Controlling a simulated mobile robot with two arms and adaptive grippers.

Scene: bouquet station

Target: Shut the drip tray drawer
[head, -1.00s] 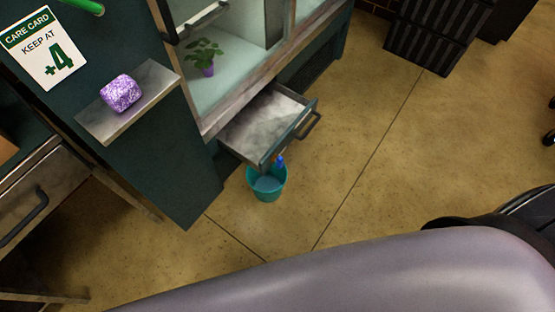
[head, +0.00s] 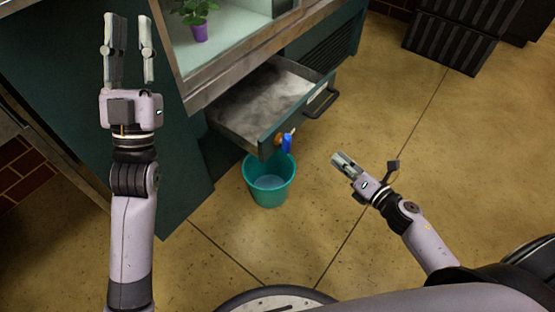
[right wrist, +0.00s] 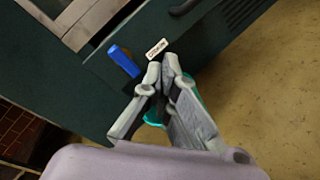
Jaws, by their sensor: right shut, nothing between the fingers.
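The drip tray drawer (head: 262,98) stands pulled out of the green cabinet in the head view, its grey tray bed showing. Its dark handle (head: 321,103) is on the green front, with a blue spigot (head: 287,143) near the lower corner. The spigot (right wrist: 123,60) and a small white label (right wrist: 157,49) also show in the right wrist view. My right gripper (head: 343,161) is shut and empty, apart from the drawer, to the right of the spigot and bucket. My left gripper (head: 128,50) is open and empty, raised at the left in front of the cabinet.
A teal bucket (head: 269,182) with liquid in it stands on the floor below the drawer's front corner. A purple-potted plant (head: 198,20) sits in the cabinet above. Black crates (head: 452,38) stand at the back right. The floor right of the drawer is clear.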

